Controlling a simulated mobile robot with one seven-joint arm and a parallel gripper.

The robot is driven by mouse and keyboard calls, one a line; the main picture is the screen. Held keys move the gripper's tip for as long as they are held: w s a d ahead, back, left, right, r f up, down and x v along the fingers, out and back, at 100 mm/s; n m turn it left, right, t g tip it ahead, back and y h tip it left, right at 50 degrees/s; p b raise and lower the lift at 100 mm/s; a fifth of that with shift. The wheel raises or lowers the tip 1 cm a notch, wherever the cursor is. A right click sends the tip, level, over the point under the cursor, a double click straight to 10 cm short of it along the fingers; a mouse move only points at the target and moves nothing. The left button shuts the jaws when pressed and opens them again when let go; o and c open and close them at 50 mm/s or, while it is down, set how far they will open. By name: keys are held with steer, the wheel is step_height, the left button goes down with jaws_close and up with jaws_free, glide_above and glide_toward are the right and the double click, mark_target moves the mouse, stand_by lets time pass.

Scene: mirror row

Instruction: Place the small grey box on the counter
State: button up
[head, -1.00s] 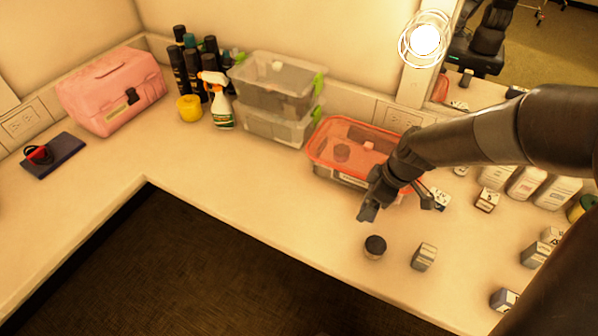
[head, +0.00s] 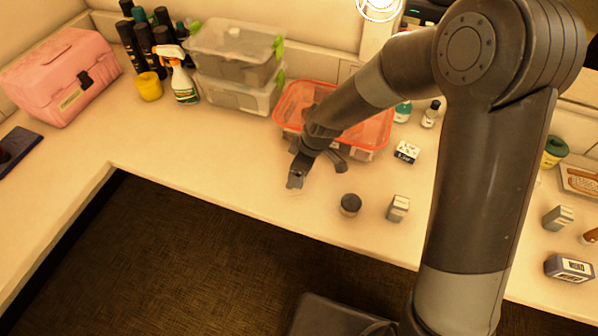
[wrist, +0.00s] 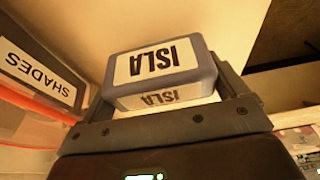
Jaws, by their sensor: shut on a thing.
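My gripper (head: 317,168) is in front of the orange-rimmed bin in the head view, pointing down over the counter (head: 235,165). In the wrist view it is shut on a small grey box (wrist: 175,60) with white labels reading ISLA. The box lies between the two fingers, above the pale surface. In the head view the held box cannot be made out, and its height above the counter is hard to tell.
The orange-rimmed clear bin (head: 372,132) is behind my gripper; its SHADES label (wrist: 38,75) shows close by. A dark-lidded jar (head: 350,204) and another grey box (head: 398,208) stand to the right. Bare counter lies left, ending at the front edge.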

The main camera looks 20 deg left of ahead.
steer(key=shift+f, duration=1.5)
steer(key=o, duration=0.7)
steer(key=shift+f, duration=0.15)
steer(key=shift+o, duration=0.2)
steer(key=v, duration=1.2)
steer(key=shift+d, duration=0.1)
